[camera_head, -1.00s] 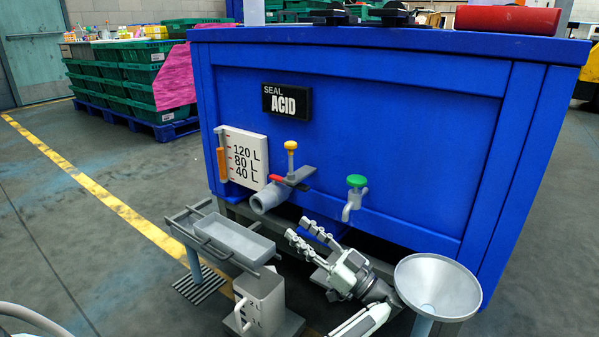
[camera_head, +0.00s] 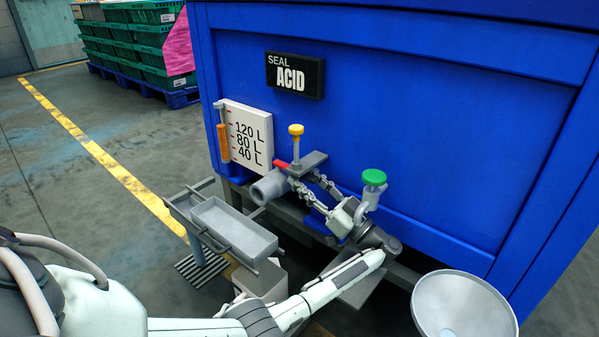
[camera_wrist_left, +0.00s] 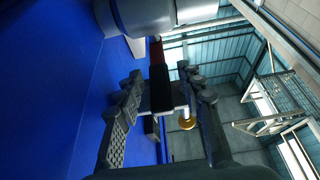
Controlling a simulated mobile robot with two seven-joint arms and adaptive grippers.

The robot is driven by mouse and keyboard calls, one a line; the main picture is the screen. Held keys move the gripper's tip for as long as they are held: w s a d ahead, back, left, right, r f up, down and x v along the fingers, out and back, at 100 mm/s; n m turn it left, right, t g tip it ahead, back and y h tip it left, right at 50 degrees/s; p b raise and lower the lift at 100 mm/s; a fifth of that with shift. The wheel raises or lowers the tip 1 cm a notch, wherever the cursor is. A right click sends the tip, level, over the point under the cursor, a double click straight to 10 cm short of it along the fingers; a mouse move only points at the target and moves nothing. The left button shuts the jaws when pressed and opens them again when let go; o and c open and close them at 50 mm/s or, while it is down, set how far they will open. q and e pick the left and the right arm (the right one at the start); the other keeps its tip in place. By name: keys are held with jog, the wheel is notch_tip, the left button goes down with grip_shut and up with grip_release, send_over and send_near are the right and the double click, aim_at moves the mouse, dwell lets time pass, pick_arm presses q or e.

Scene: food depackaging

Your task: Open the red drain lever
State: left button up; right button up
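The red drain lever (camera_head: 281,164) sits on top of the grey drain pipe (camera_head: 270,187) at the front of the blue tank. Only a short red part shows in the head view. My left gripper (camera_head: 304,181) is at the valve, just right of the pipe, with its fingers spread. In the left wrist view, a dark bar with a red end (camera_wrist_left: 157,58), apparently the lever, lies between the two open fingers (camera_wrist_left: 160,100). I cannot tell whether either finger touches it. The pipe (camera_wrist_left: 165,14) is at the top there. My right gripper is not in view.
A yellow-topped valve (camera_head: 296,143) stands close above the lever, and a green-topped tap (camera_head: 373,185) is to the right. A level gauge (camera_head: 247,137), a grey tray (camera_head: 233,227) and a funnel (camera_head: 465,304) are nearby. The blue tank (camera_head: 430,130) walls off the back.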

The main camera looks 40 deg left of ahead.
pick_arm(q)
jog(key=shift+x, duration=1.2)
grip_shut()
